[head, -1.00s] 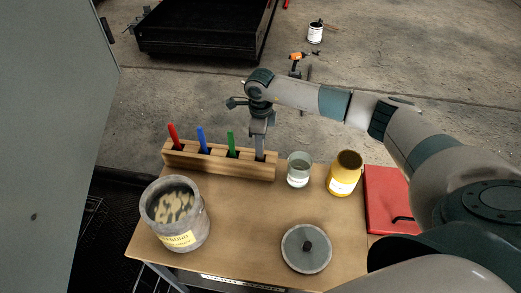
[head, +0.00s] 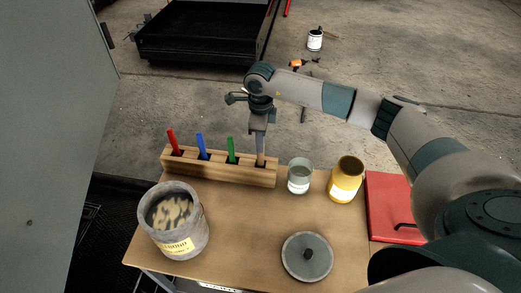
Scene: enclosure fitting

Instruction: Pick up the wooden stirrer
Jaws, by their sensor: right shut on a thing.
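The wooden stirrer (head: 260,160) stands upright in the rightmost slot of the wooden holder (head: 215,175). Only a short light-brown length of it shows between the gripper and the holder. My right gripper (head: 259,151) comes down from above and is shut on the stirrer's upper part, which the fingers hide. Red (head: 173,141), blue (head: 202,145) and green (head: 231,149) sticks stand in the other slots. My left gripper is not in view.
A glass jar (head: 299,177) and a yellow jar (head: 346,180) stand right of the holder. A grey can (head: 174,222) is at front left, its round lid (head: 307,257) at front right. The table's middle is clear.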

